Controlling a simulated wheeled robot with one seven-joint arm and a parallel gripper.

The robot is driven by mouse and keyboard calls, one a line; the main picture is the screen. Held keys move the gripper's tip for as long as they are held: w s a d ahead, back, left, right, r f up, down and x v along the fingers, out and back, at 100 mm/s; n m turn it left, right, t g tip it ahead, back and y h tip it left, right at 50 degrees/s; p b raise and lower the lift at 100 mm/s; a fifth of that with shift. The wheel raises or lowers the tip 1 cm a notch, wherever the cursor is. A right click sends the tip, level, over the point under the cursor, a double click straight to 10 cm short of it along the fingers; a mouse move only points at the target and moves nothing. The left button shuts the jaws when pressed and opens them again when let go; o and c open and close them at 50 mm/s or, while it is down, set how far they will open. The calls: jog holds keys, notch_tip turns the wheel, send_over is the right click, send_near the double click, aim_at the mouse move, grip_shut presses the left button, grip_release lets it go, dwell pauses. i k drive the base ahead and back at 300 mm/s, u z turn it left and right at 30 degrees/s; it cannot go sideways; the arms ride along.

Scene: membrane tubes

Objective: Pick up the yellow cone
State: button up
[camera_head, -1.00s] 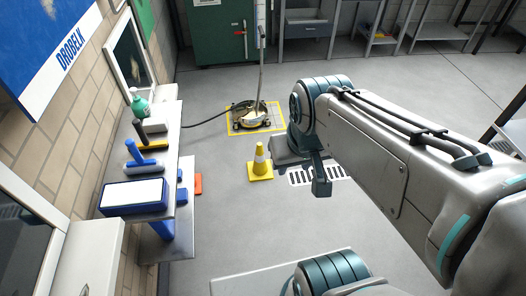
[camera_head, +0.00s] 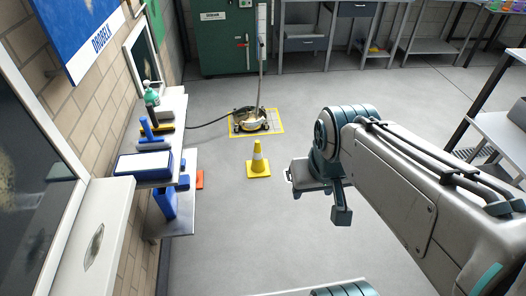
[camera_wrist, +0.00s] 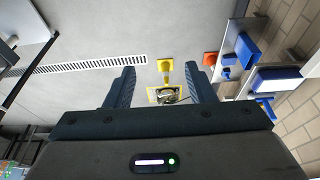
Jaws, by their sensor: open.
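In the wrist view the cone (camera_wrist: 165,68) shows small and distant, between and beyond the fingers. My gripper (camera_wrist: 160,84) is open and empty, with both fingers spread wide. In the head view my gripper (camera_head: 341,204) hangs at the end of the arm, to the right of the cone and clear of it; the arm hides part of it.
A floor-cleaning machine (camera_head: 251,122) stands on a yellow-marked square behind the cone. A wall shelf (camera_head: 174,176) with brushes and a blue box is on the left. An orange object (camera_head: 200,178) lies near it. Floor around the cone is clear.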

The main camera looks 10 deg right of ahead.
aim_at(259, 167)
jog(key=u, duration=0.25)
jog(key=i, duration=1.2)
jog(key=z, duration=0.3)
jog(key=i, duration=1.45)
jog(key=z, duration=0.8)
jog(key=i, duration=0.25)
jog(key=z, duration=0.2)
